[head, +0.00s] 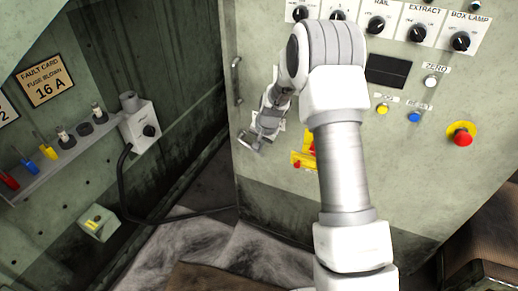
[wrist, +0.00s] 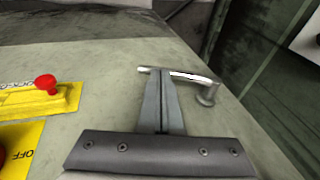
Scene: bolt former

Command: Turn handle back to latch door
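A bare metal lever handle (wrist: 190,76) shows in the wrist view, near the edge of the grey-green panel. It lies roughly crosswise, with its round pivot (wrist: 208,96) at the right. My gripper (wrist: 161,72) has its two fingers pressed together, with their tips at the handle's left part. A short end of the handle sticks out left of the tips. I cannot tell whether they touch it. In the head view my gripper (head: 250,139) is low at the left edge of the grey-green door panel (head: 275,195). The lever is hard to make out there.
A yellow switch plate (head: 303,160) with a red knob is just right of my gripper. A vertical pull bar (head: 236,80) is above it. Knobs, buttons and a red emergency stop (head: 461,136) are at the right. A fuse shelf (head: 75,150) and black cable are left.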

